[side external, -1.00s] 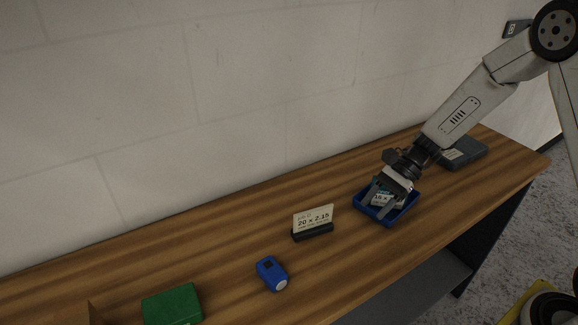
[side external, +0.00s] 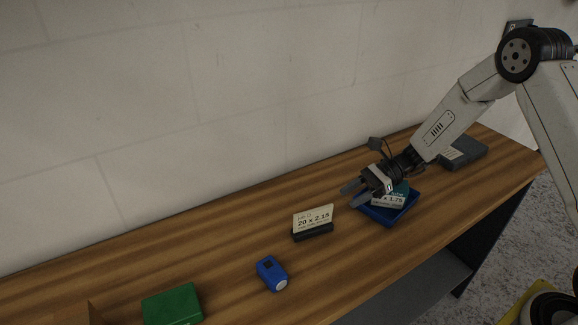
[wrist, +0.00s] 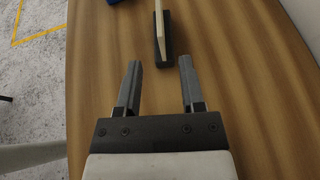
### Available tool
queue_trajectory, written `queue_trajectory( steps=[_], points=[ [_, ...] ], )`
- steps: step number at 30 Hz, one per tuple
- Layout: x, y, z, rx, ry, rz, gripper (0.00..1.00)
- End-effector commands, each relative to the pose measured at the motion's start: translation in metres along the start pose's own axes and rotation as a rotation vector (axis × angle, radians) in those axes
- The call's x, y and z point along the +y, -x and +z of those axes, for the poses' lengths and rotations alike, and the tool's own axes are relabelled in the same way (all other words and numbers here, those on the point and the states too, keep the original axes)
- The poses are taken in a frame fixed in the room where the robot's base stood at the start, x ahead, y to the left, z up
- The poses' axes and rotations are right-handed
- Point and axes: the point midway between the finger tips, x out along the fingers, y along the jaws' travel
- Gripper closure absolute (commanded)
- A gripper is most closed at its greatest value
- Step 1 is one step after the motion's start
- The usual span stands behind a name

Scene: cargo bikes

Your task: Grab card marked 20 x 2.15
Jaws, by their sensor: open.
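The cream card marked 20 x 2.15 (side external: 314,217) stands upright in a dark holder (side external: 313,232) on the wooden bench. In the wrist view the card (wrist: 159,22) shows edge-on in its holder (wrist: 168,40), ahead of the fingertips and between their lines. My gripper (side external: 349,194) is open and empty, to the right of the card and apart from it. Its two fingers (wrist: 160,68) point toward the card in the wrist view.
A blue tray (side external: 405,212) holding a box whose label ends in 1.75 (side external: 390,199) lies below my wrist. A blue device (side external: 271,273) and a green box (side external: 172,304) lie to the left. A grey box (side external: 463,152) is at the back right. Bench space around the holder is clear.

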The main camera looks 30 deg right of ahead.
Motion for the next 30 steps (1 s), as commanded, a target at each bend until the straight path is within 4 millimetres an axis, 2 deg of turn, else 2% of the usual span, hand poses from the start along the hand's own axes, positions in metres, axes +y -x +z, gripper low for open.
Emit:
queue_trajectory(
  steps=[6, 20, 30],
  points=[
    [0.001, -0.028, 0.0, 0.0, 0.0, 0.002, 0.5],
    [0.0, -0.042, 0.0, 0.001, 0.0, 0.001, 0.5],
    [0.0, -0.078, -0.001, 0.001, 0.0, 0.004, 0.5]
  ],
)
